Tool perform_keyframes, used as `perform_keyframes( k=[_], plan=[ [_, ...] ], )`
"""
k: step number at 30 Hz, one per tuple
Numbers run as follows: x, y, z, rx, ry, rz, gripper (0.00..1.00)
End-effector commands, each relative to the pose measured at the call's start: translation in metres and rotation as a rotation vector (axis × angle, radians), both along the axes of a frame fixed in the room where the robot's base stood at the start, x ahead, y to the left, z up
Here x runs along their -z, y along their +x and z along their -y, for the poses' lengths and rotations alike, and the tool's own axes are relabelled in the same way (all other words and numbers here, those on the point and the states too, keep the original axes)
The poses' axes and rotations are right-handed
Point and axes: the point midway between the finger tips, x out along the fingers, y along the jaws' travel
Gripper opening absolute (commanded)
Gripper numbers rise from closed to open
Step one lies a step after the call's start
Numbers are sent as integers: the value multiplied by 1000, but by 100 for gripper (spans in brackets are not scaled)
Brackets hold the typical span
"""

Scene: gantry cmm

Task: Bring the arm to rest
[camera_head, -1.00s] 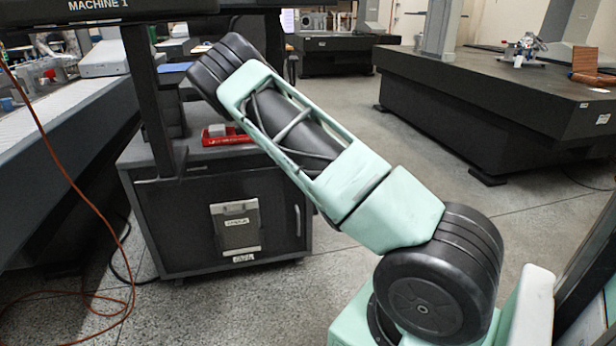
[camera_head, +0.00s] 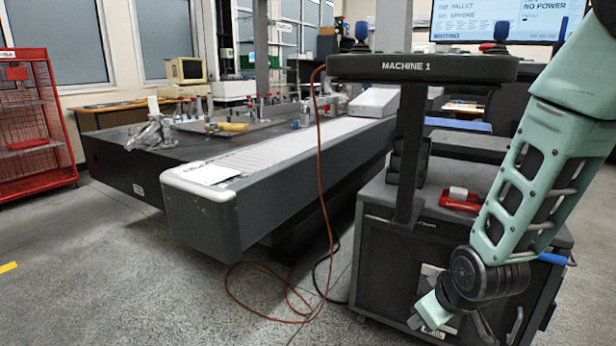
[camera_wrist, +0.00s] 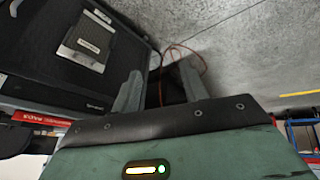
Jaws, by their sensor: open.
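My arm (camera_head: 522,190) comes down from the upper right in the head view, its elbow and forearm in front of the dark cabinet. Its lower end is a black joint with a pale green part beside it, near the cabinet's front.
The cabinet (camera_head: 385,270) stands close behind my arm, with a red tray (camera_head: 460,203) on top. An orange cable (camera_head: 322,180) hangs to the floor beside the long measuring table (camera_head: 200,222). A red rack (camera_head: 35,120) stands far left. The floor at front left is clear.

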Motion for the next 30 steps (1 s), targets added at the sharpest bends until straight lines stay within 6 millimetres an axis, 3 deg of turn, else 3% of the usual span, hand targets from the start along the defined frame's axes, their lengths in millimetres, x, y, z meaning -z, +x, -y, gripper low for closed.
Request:
perform_keyframes(
  k=[1,3,6,11,16,17,26,30],
  plan=[
    [-16,-18,-32,-38,48,-52,44],
    [-32,-49,-65,-77,87,-141,44],
    [-53,-93,-97,-129,100,-253,44],
    [-80,-155,-120,-186,59,-384,44],
    [-103,-213,-123,-224,-30,-479,44],
    [-110,-220,-122,-224,-43,-491,44],
    [-178,-215,-121,-217,-35,-493,44],
    [-220,-215,-121,-217,-35,-493,44]
  ],
)
